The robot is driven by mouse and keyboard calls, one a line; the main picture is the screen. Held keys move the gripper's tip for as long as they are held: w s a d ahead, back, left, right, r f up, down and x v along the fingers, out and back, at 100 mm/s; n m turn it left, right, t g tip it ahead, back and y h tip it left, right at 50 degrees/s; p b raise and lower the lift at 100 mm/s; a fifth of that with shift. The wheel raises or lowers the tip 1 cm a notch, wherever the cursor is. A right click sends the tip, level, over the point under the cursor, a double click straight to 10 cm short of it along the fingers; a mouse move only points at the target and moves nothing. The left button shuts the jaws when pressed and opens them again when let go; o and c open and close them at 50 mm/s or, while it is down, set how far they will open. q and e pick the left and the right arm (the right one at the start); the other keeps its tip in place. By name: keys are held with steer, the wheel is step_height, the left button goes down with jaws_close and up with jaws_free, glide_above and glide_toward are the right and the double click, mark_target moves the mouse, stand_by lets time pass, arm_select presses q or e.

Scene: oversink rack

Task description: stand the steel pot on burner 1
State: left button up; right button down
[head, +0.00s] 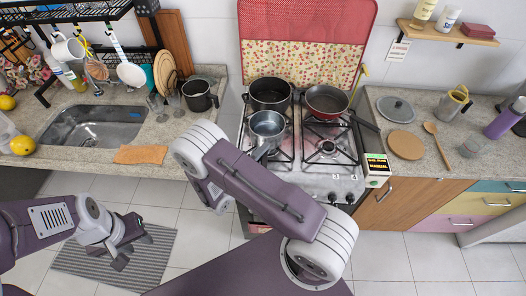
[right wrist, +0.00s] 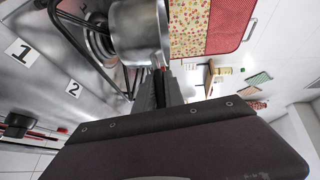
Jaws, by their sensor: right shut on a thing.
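The steel pot (head: 267,124) is over the front left part of the stove (head: 317,183), in front of the black pot. My right gripper (head: 262,153) is shut on its handle, largely hidden behind my arm in the head view. In the right wrist view, the fingers (right wrist: 158,85) meet at the side of the steel pot (right wrist: 138,30), close to the grate bars. I cannot tell whether its base touches the grate. Printed labels 1 (right wrist: 21,52) and 2 (right wrist: 73,89) show on the stove. My left gripper (head: 126,252) is open and empty above the floor.
A black pot (head: 269,93) stands on the back left burner and a red pan (head: 327,101) on the back right one. The front right burner (head: 327,148) is bare.

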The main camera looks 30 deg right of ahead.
steer(key=shift+f+b, duration=0.4)
steer(key=shift+f, duration=0.1)
steer(key=c, duration=1.3)
jaws_free()
steer(key=shift+c, duration=0.2)
steer(key=shift+f, duration=0.1)
steer(key=b+v, duration=0.1)
steer(key=v, duration=0.8)
steer(key=shift+b, duration=0.4)
